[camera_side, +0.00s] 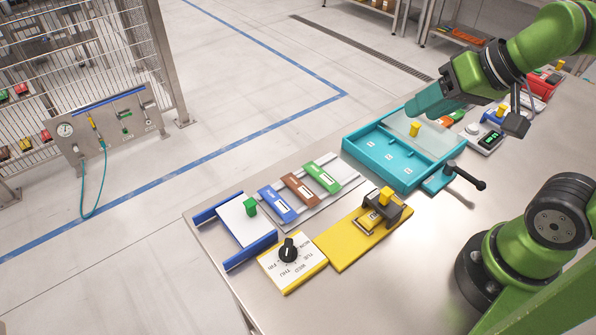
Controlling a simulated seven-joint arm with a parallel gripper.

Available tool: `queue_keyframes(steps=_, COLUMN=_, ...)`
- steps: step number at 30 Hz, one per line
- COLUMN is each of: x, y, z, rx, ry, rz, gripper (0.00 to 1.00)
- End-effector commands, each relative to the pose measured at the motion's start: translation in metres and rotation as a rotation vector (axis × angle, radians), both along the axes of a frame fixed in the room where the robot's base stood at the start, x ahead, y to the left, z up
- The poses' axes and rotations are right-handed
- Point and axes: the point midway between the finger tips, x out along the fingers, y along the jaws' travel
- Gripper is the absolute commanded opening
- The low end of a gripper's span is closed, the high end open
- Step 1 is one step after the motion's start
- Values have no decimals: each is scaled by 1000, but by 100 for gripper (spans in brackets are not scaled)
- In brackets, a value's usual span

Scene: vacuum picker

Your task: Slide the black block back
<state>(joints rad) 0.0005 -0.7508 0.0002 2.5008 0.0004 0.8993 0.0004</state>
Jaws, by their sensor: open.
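The black block (398,213) sits on a yellow base plate (346,248), toward its upper right end. A yellow knob (386,194) stands on the block. My gripper (416,111) is raised above the far side of the table, over the turquoise tray area and well apart from the block. Its teal fingers are seen from the side, and nothing shows between them. The underside of the block is hidden.
The turquoise tray (352,148) with a clear lid and yellow knob stands behind the block. A black-handled lever (467,178) is to its right. Coloured sliders (300,188), a dial box (291,266) and a blue-railed plate (240,222) lie left. Bare table (370,300) lies in front.

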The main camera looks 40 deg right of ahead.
Motion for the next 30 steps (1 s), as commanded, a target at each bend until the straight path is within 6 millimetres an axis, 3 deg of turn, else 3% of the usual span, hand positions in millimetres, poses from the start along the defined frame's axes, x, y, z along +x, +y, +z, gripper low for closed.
queue_keyframes(steps=16, x=0, y=0, z=0, rx=0, ry=2, rz=2, gripper=45)
queue_keyframes(steps=19, x=2, y=2, z=-8, rx=-1, ry=33, rz=10, gripper=45)
queue_keyframes(steps=23, x=18, y=7, z=-17, rx=-19, ry=116, rz=38, gripper=45)
queue_keyframes(steps=30, x=56, y=21, z=-36, rx=-125, ry=450, rz=192, gripper=45)
